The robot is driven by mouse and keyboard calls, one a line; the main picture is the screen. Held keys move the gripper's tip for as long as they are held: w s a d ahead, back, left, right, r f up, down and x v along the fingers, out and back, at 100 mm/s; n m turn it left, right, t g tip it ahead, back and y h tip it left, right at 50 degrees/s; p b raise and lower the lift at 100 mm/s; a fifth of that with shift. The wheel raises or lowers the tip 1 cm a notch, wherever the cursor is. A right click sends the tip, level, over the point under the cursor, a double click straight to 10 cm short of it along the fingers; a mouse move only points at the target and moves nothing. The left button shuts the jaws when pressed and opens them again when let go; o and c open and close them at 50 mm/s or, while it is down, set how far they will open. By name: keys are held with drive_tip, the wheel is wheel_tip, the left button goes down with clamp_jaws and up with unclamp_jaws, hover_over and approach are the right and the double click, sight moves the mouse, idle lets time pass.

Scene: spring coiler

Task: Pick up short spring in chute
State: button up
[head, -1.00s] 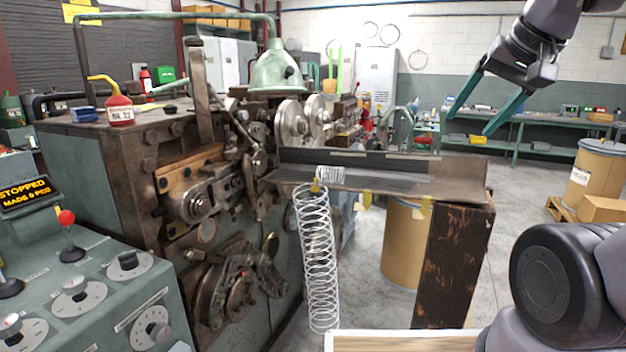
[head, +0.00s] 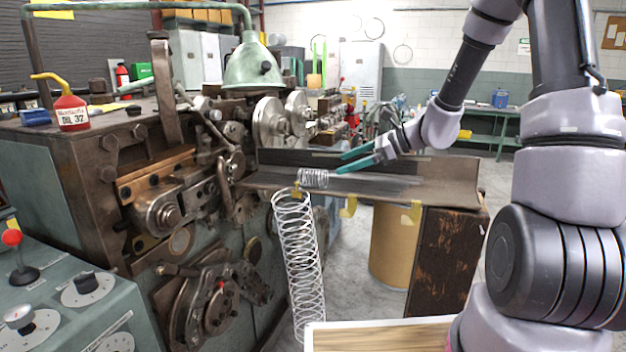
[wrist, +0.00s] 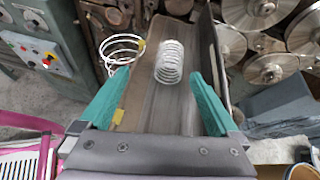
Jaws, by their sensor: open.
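The short spring (head: 313,178) is a small silvery coil lying in the dark metal chute (head: 445,186), near the chute's left end by the machine. In the wrist view the short spring (wrist: 169,62) lies on the chute floor, ahead of my fingertips and between their lines. My gripper (head: 340,162) has two teal fingers, open and empty, just right of the spring in the head view. In the wrist view my gripper (wrist: 152,95) spans the chute, one finger at each side. I cannot tell whether either finger touches the chute.
A long white spring (head: 300,265) hangs below the chute's left end; its top coils (wrist: 122,48) show left of the chute in the wrist view. The chute's upright back wall and the coiling machine (head: 190,190) are close by. A wooden-topped surface (head: 380,338) is in front.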

sight(313, 176)
drive_tip(key=shift+w+d+f+m+t, duration=0.15)
drive_tip(key=shift+w+f+m+t, duration=0.25)
drive_tip(key=shift+w+f+m, duration=0.65)
drive_tip(key=shift+w+a+f, duration=0.2)
drive_tip(key=shift+w+f, duration=0.05)
drive_tip(key=shift+f, duration=0.05)
drive_tip(key=shift+y, duration=0.3)
drive_tip(key=x, duration=0.5)
drive_tip(key=shift+x, duration=2.7)
drive_tip(key=shift+s+a, duration=0.1)
drive_tip(key=shift+s, duration=0.15)
drive_tip(key=c, duration=1.5)
drive_tip(key=shift+o, duration=0.2)
drive_tip(key=shift+r, duration=0.1)
